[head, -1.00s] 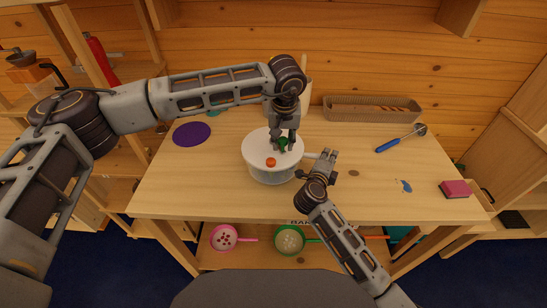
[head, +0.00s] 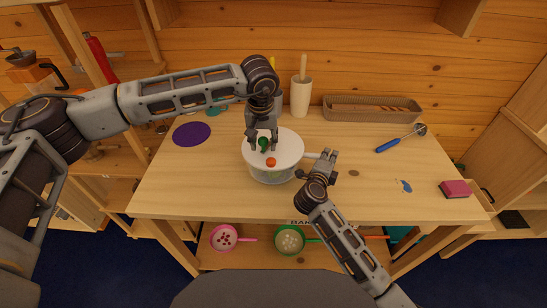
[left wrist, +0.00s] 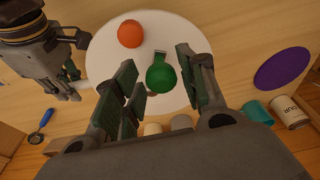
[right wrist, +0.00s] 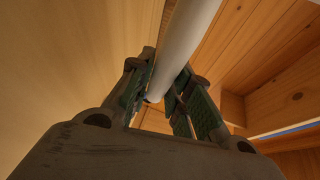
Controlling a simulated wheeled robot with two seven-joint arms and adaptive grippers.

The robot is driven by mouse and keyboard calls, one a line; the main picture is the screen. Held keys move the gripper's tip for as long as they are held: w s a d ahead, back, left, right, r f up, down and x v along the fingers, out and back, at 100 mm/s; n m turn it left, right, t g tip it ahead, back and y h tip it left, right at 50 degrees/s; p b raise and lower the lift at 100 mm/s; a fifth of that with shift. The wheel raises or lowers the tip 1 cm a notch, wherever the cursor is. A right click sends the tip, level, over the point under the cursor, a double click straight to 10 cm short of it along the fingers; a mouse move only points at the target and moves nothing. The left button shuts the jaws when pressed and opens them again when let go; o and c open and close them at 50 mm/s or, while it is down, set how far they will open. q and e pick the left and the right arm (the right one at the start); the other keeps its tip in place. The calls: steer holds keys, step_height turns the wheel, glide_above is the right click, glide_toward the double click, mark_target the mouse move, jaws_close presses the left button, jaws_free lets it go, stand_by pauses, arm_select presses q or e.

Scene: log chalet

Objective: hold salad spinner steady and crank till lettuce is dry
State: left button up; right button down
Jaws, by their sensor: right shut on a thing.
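The salad spinner has a white lid (head: 288,143) and a clear bowl (head: 270,177) with green faintly visible inside. A green crank knob (head: 264,143) stands on the lid, with an orange ball (head: 271,162) in front of it. My left gripper (head: 263,148) points down with its fingers on either side of the green knob. In the left wrist view, the green knob (left wrist: 162,77) sits between the open fingers, with gaps visible. My right gripper (head: 325,160) is shut on the spinner's white side handle (right wrist: 180,45).
A purple disc (head: 192,134) lies left on the wooden table (head: 380,180). A white jar (head: 301,97) and wicker basket (head: 372,108) stand at the back. A blue-handled tool (head: 400,139) and pink sponge (head: 455,189) lie right. Front right of the table is mostly clear.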

arm_select(q)
steer(key=shift+o, duration=0.6)
step_height(320, 180, up, 7)
steer(key=s, duration=0.1)
steer(key=shift+s, duration=0.2)
stand_by(0.5)
stand_by(0.5)
arm_select(e)
steer(key=c, duration=1.2)
jaws_free()
steer(key=shift+c, duration=0.2)
steer(key=shift+s, duration=0.1)
steer(key=v, duration=1.1)
steer(key=shift+s+a, duration=0.2)
steer(key=shift+s, duration=0.1)
